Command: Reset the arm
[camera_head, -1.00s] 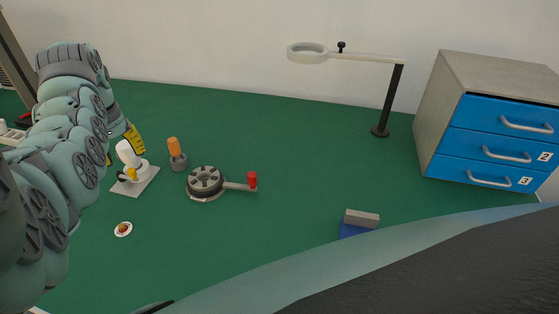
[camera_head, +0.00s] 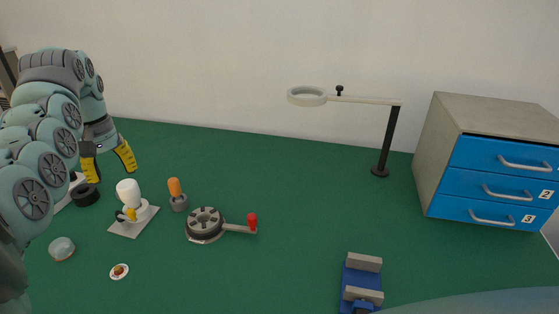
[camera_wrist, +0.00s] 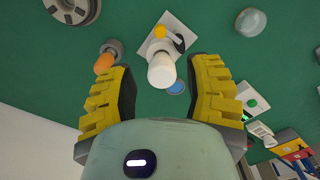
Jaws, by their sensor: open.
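My arm reaches in from the left in the head view. My gripper (camera_head: 108,160) has two yellow fingers, apart and empty, held above the green table near its left rear. In the wrist view my gripper (camera_wrist: 160,95) is open, with nothing between the pads. A white bulb (camera_head: 128,192) stands on a pale square base (camera_head: 134,223) with a small yellow part, in front of and to the right of the fingers. In the wrist view the bulb (camera_wrist: 162,71) shows beyond the fingers, apart from them.
A ring lamp (camera_head: 388,140), blue drawers (camera_head: 497,185) and a blue vise (camera_head: 350,277) stand right. The table's middle is clear.

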